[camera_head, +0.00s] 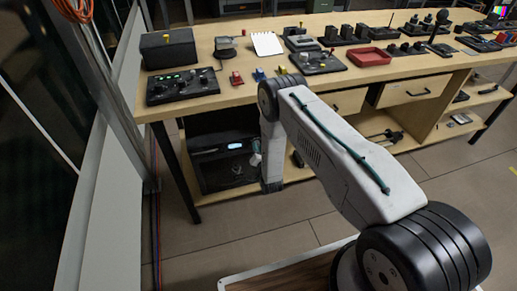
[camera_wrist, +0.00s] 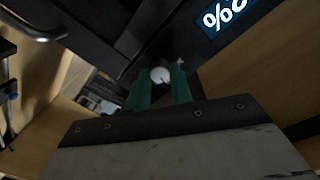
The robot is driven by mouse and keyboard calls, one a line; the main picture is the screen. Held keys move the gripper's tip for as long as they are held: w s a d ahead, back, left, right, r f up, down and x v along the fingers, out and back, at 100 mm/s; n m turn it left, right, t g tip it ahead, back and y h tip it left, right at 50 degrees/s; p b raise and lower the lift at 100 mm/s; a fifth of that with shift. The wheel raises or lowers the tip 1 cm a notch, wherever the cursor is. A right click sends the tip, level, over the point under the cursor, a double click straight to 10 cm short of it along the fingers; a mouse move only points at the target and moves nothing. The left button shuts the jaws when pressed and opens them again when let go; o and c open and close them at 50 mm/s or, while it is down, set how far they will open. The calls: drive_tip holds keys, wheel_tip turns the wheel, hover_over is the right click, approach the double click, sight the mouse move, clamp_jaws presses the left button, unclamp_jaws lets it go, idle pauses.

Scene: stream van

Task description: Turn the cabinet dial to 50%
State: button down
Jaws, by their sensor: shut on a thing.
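The dial (camera_wrist: 160,74) shows in the wrist view as a small pale round knob on the dark cabinet front. My gripper (camera_wrist: 160,85) has its two green fingers on either side of the dial, shut on it. The black cabinet (camera_head: 225,172) stands on the low shelf under the left end of the bench, with a small lit display (camera_head: 236,146). In the wrist view the display (camera_wrist: 222,16) shows a percent sign and part of a digit, cut off by the frame edge. The reading cannot be told. In the head view my arm hides the dial.
The wooden workbench (camera_head: 258,90) stands above the cabinet, with a black control box (camera_head: 182,86), a red tray (camera_head: 368,57) and other devices on top. A metal handle (camera_wrist: 35,30) is at the upper left in the wrist view. The floor in front is clear.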

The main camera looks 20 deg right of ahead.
drive_tip(key=c, duration=1.2)
unclamp_jaws()
drive_tip(key=shift+c, duration=0.2)
drive_tip(key=s, duration=0.7)
drive_tip(key=shift+s+a+r, duration=0.15)
drive_tip(key=shift+s, duration=0.25)
